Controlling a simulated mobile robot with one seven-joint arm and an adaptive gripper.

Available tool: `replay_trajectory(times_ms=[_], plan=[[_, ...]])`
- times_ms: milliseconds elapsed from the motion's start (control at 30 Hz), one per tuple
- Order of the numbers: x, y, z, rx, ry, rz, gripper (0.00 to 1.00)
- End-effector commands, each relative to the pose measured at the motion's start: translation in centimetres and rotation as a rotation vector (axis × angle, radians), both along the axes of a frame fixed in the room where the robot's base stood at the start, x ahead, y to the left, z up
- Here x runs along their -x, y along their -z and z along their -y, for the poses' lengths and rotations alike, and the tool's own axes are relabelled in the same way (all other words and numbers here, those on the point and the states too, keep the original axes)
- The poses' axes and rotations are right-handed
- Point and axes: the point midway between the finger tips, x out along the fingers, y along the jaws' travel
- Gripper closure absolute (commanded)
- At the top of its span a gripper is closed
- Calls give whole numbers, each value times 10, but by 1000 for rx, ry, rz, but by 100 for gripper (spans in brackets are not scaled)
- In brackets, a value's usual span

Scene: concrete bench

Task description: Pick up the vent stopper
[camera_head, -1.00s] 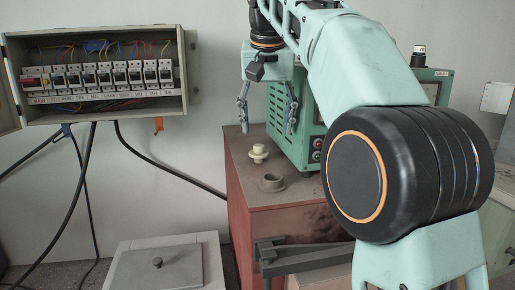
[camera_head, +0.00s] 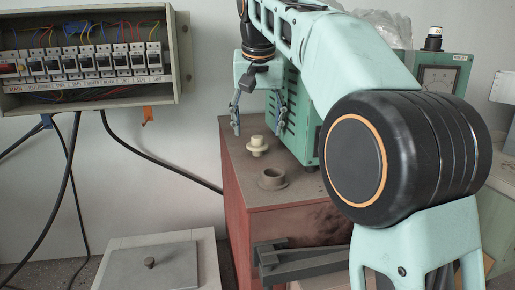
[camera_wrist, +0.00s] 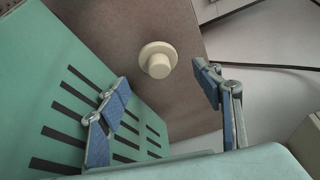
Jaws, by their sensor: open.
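The cream vent stopper (camera_head: 257,145), a short knob on a round flange, stands upright on top of the red cabinet (camera_head: 232,160). In the wrist view the stopper (camera_wrist: 158,62) lies beyond and between the fingertips, apart from both. My gripper (camera_head: 259,131) is open and empty, fingers pointing down over the cabinet top close to the stopper. In the wrist view my gripper (camera_wrist: 162,80) has its blue-padded fingers spread to either side. Nothing hides the stopper there.
A collar with an open hole (camera_head: 271,179) sits on the cabinet nearer the camera. A green slotted instrument case (camera_wrist: 75,90) stands close beside my left finger in the wrist view. A breaker box (camera_head: 85,60) hangs on the wall at left, with cables below.

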Motion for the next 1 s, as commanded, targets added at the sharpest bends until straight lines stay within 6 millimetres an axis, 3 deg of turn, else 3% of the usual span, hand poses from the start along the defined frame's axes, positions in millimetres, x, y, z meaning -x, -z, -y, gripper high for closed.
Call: replay_trajectory(times_ms=[267, 567, 1000], plan=[[-8, 38, 0, 1, 1, -3, 40], [-11, 43, -1, 0, 1, -1, 40], [-11, 42, -1, 0, 1, 0, 83]])
